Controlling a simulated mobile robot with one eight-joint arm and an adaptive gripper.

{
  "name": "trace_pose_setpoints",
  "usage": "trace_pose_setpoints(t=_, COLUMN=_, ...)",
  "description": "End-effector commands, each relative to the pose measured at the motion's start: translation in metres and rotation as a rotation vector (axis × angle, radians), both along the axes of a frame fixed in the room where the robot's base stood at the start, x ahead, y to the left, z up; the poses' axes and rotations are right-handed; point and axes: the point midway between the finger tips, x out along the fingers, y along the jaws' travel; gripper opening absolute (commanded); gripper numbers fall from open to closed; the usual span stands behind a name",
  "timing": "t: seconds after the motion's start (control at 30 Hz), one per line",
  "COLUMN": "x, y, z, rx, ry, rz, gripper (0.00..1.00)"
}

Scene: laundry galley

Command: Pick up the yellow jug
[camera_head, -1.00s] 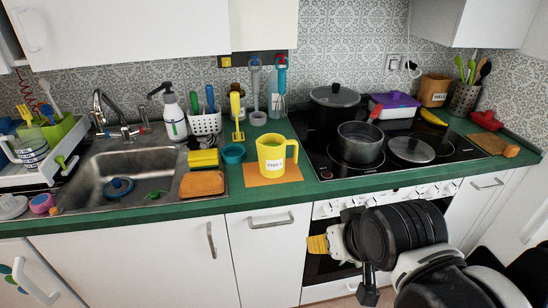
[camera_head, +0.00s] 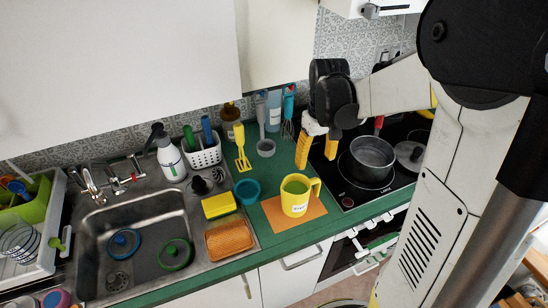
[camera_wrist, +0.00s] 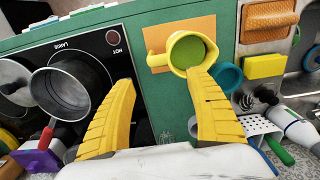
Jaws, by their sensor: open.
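The yellow jug (camera_head: 295,197) stands upright on an orange mat (camera_head: 272,215) on the green counter, between the sink and the stove. It has a white label and a green inside, and its handle points right in the head view. My gripper (camera_head: 318,150), with yellow fingers, is open and empty, above the counter behind and slightly right of the jug. In the wrist view the jug (camera_wrist: 186,52) is beyond the fingertips of my gripper (camera_wrist: 165,85), nearer the right finger, with its handle toward the gap. I cannot tell whether that finger touches the jug; it seems apart.
A teal bowl (camera_head: 247,191) and yellow sponge (camera_head: 219,205) sit left of the jug. A pot (camera_head: 371,160) stands on the stove to the right. Utensils and a bottle (camera_head: 273,110) stand behind. The sink (camera_head: 135,240) is at left.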

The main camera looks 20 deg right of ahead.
Motion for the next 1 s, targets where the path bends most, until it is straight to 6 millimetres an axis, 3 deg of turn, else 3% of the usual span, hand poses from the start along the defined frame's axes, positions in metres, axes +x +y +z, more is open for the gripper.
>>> trace_pose_setpoints(t=0.2, x=0.0, y=-0.001, z=-0.039, rx=0.001, ry=0.003, rz=0.001, gripper=0.64)
trace_pose_setpoints(t=0.47, x=-0.002, y=-0.001, z=-0.063, rx=0.0, ry=0.002, rz=0.0, gripper=0.64)
trace_pose_setpoints(t=0.7, x=-0.006, y=-0.003, z=-0.1, rx=0.0, ry=0.001, rz=0.001, gripper=0.64)
trace_pose_setpoints(t=1.0, x=-0.006, y=-0.003, z=-0.106, rx=0.0, ry=0.001, rz=0.0, gripper=0.64)
